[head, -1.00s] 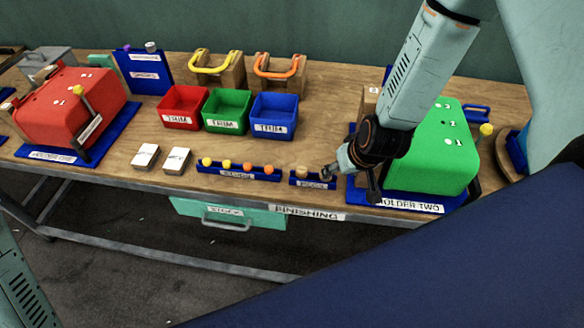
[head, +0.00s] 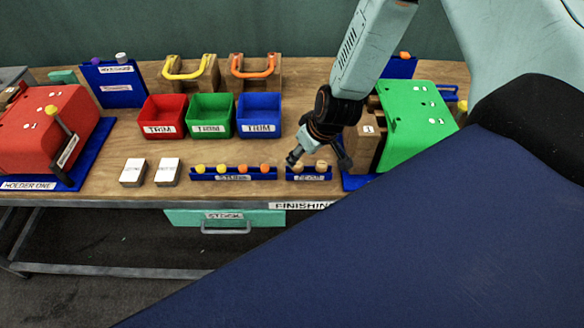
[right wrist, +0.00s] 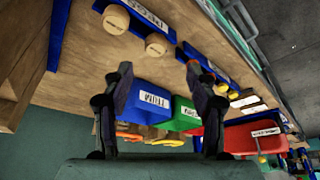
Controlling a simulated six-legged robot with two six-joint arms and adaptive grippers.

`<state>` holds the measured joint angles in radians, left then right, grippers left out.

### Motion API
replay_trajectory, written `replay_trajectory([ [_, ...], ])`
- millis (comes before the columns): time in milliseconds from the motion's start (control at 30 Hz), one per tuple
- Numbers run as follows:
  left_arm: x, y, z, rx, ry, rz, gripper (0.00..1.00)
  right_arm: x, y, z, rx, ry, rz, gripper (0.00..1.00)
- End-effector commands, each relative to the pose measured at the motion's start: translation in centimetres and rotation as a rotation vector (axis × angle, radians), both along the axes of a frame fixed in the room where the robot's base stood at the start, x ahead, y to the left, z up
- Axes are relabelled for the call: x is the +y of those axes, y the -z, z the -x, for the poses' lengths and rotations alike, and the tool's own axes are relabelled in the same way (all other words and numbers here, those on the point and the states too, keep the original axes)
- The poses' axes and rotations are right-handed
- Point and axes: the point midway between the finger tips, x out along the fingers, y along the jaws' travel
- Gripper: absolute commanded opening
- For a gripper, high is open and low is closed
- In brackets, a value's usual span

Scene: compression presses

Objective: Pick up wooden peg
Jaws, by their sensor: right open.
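Two wooden pegs stand in a small blue peg rack (head: 309,178) near the bench's front edge, a left peg (head: 298,167) and a right peg (head: 321,165). My right gripper (head: 318,162) is open and empty, above and just behind the rack, its fingers pointing down towards the pegs. In the right wrist view, the round ends of the two pegs show, one peg (right wrist: 116,19) and the other (right wrist: 156,45), beyond the spread fingertips (right wrist: 158,78); neither is between the fingers. My left gripper is out of view.
A blue rack of yellow and orange pieces (head: 234,176) adjoins on the left. The green press (head: 415,112) and a wooden block (head: 367,140) stand close on the right. Red (head: 163,116), green (head: 211,116) and blue (head: 259,116) bins stand behind. Bare bench lies around the white boxes (head: 150,172).

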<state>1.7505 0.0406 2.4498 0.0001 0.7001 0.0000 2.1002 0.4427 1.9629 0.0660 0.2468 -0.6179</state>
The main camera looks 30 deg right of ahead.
Motion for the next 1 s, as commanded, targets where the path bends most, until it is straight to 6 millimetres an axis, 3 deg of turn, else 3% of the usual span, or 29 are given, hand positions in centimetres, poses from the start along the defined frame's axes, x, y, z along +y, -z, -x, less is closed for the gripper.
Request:
replay_trajectory([
  [33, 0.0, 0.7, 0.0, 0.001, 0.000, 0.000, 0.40, -0.1, 1.0, -0.1, 0.002, -0.001, 0.002, 0.58],
  [267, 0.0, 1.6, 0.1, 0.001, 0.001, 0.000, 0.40, 0.0, 2.4, -0.7, 0.001, -0.001, 0.001, 0.58],
  [567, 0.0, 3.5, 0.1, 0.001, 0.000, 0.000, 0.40, 0.3, 6.2, -2.3, 0.002, -0.001, 0.002, 0.58],
  [867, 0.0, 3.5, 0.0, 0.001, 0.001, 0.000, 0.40, 0.5, 6.5, -2.6, 0.001, 0.001, 0.000, 0.58],
  [1000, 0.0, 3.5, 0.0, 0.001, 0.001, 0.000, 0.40, 0.5, 6.5, -2.6, 0.001, 0.001, 0.000, 0.48],
])
